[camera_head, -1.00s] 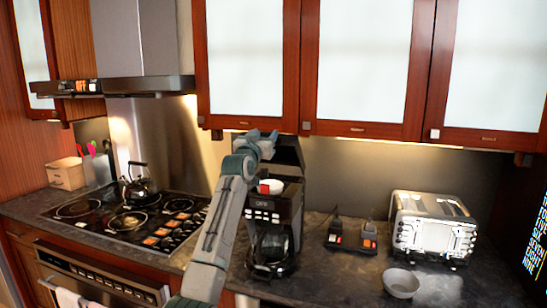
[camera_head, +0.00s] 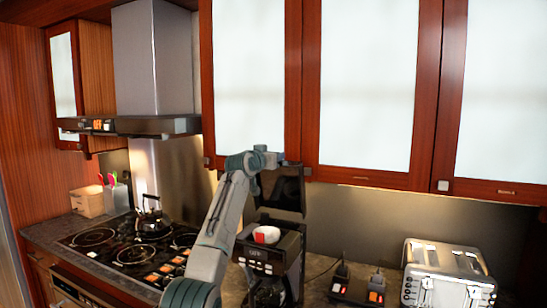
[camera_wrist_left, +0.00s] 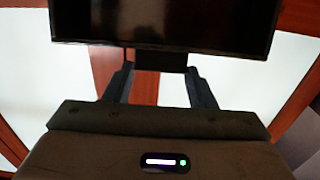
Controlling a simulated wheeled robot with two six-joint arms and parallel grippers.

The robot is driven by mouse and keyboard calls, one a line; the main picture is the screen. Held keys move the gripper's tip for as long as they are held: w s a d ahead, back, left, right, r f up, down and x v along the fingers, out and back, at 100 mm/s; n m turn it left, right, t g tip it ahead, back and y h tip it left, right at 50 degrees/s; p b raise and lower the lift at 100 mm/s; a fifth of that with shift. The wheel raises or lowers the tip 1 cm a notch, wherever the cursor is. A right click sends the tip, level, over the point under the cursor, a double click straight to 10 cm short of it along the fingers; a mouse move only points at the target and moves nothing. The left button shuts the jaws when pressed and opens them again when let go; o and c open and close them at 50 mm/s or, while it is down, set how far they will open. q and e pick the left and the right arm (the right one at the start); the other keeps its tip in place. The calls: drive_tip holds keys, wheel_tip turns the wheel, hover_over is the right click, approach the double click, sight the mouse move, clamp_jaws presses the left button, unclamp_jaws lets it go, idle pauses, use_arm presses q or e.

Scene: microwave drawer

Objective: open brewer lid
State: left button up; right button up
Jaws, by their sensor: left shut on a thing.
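The black coffee brewer (camera_head: 268,250) stands on the counter at lower centre in the head view. Its dark flat lid (camera_head: 282,190) is raised, standing nearly upright above the body, and a white and red part (camera_head: 266,235) shows in the exposed top. My left gripper (camera_head: 280,160) is at the lid's top edge. In the left wrist view the lid (camera_wrist_left: 165,22) fills the upper middle, and my left gripper (camera_wrist_left: 159,68) is shut on a small tab at its edge, with a finger on each side. My right gripper is not in view.
Wooden cabinets with pale panels (camera_head: 370,85) hang close above the brewer. A range hood (camera_head: 155,60) and a stove with a kettle (camera_head: 151,222) are at left. A toaster (camera_head: 445,275) and small dark devices (camera_head: 357,287) stand at right.

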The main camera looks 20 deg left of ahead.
use_arm(q)
drive_tip(key=shift+s+r, duration=0.1)
drive_tip(key=shift+r, duration=0.15)
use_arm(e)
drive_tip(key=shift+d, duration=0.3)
use_arm(q)
drive_tip(key=o, duration=1.2)
drive_tip(key=shift+o, duration=0.9)
drive_tip(key=shift+s+r, duration=0.1)
drive_tip(key=shift+s, duration=0.1)
drive_tip(key=s+b, duration=0.6)
drive_tip(key=s, duration=0.5)
drive_tip(key=shift+s+a+r, duration=0.15)
drive_tip(key=shift+s+a, duration=0.05)
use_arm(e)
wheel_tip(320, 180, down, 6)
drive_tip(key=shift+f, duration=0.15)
use_arm(q)
drive_tip(key=shift+w, duration=0.1)
